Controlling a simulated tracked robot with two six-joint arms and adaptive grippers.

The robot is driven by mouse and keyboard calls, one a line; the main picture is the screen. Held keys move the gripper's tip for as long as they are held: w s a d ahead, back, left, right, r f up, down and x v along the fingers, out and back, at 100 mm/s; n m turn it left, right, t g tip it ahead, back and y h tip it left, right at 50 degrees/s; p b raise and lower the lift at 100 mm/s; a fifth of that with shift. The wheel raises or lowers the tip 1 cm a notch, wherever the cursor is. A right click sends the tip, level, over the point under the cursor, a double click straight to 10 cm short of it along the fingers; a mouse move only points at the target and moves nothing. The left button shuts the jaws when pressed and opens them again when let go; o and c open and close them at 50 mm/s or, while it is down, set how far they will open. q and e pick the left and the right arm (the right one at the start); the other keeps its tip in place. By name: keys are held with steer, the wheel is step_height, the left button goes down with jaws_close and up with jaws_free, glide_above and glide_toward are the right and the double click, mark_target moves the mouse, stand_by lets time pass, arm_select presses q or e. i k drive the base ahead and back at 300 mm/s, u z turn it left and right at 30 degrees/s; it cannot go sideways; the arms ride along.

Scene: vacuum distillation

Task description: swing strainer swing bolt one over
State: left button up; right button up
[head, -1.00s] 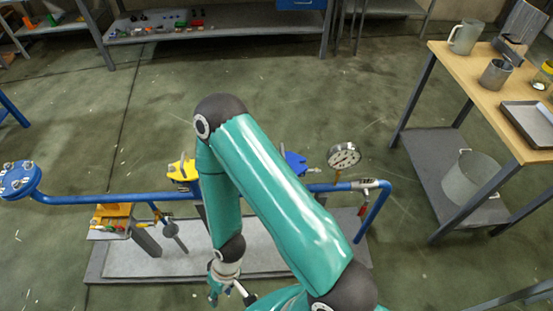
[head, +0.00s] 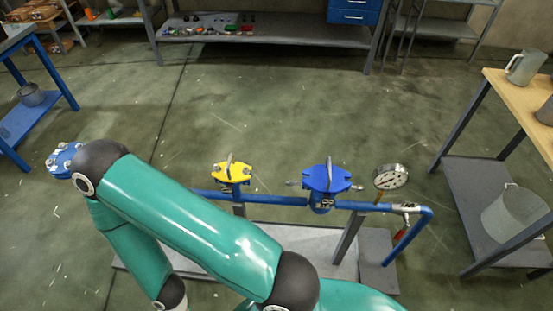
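A blue-lidded pipe fitting (head: 326,180) stands on the blue pipe right of centre, with silver bolt-like parts sticking out at its sides. A yellow-lidded fitting (head: 232,172) stands left of it, with small silver bolts. I cannot tell for certain which is the strainer, nor which bolt is bolt one. A blue round flange (head: 64,160) with silver bolts shows at the left, partly behind my teal arm. That arm bends across the lower left, and its wrist runs off the bottom edge. Neither gripper is in view.
A pressure gauge (head: 390,177) and a small red-handled valve (head: 402,226) are at the pipe's right end. A wooden-topped table (head: 530,115) with a clear bucket (head: 515,214) below stands at right. A blue-legged table (head: 35,117) is at left. The floor behind the pipe is clear.

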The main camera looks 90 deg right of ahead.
mark_target(357, 188)
steer(key=z, duration=0.15)
steer(key=k, duration=1.7)
steer(key=u, duration=0.25)
steer(key=i, duration=0.15)
steer(key=z, duration=2.5)
steer(key=k, duration=0.5)
steer(key=z, duration=0.45)
steer(key=i, duration=0.8)
steer(key=u, duration=0.7)
